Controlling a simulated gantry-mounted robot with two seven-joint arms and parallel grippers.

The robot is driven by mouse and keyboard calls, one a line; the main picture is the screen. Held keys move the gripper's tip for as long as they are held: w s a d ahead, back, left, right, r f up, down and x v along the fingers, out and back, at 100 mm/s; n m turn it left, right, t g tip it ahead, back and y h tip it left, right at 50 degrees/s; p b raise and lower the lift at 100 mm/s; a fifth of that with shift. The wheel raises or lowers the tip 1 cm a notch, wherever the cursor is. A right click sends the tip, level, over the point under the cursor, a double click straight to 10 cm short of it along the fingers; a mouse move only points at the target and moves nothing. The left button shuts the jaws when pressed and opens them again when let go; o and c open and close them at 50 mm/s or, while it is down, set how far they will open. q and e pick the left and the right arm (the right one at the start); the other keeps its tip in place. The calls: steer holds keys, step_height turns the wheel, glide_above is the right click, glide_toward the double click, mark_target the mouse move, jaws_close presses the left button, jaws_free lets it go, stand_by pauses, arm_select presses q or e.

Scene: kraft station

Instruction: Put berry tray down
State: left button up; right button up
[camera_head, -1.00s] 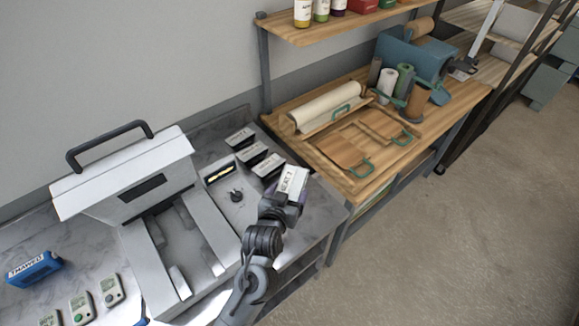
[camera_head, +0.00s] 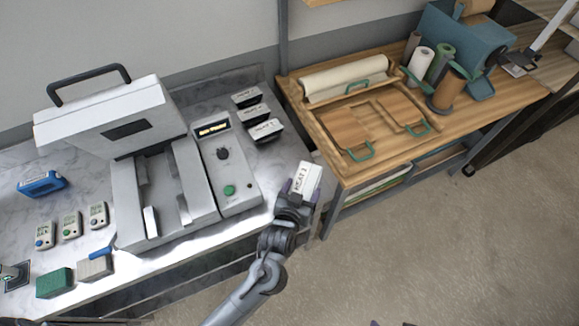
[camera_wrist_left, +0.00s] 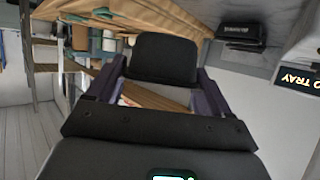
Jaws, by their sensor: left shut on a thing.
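My left gripper (camera_head: 293,192) is shut on a small dark tray with a white top (camera_head: 307,176). The top's lettering looks like "MEAT" plus a number; nothing on it reads as berry. In the head view the tray overlaps the counter's right front corner, and its height above the counter is unclear. In the left wrist view, the purple fingers (camera_wrist_left: 160,82) flank the black tray (camera_wrist_left: 165,58). Three similar trays stand in a row at the counter's back right, the nearest one (camera_head: 265,131) closest to my gripper. My right gripper is not in view.
A grey tray-sealing machine (camera_head: 150,200) with a raised lid and a control panel (camera_head: 228,175) stands left of my arm. A wooden bench (camera_head: 330,170) with boards and rolls is on the right. Bare marble shows between panel and trays.

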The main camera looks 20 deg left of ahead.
arm_select(q)
steer(key=w+a+f, duration=0.1)
steer(key=w, duration=0.1)
steer(key=w+a+f, duration=0.2)
steer(key=w, duration=0.1)
steer(key=w+a+f, duration=0.2)
steer(key=shift+w+a+f, duration=0.1)
steer(key=shift+w+f, duration=0.05)
steer(key=shift+w, duration=0.15)
steer(key=shift+f, duration=2.05)
steer(key=shift+f, duration=0.1)
steer(key=o, duration=1.1)
steer(key=shift+f, duration=0.1)
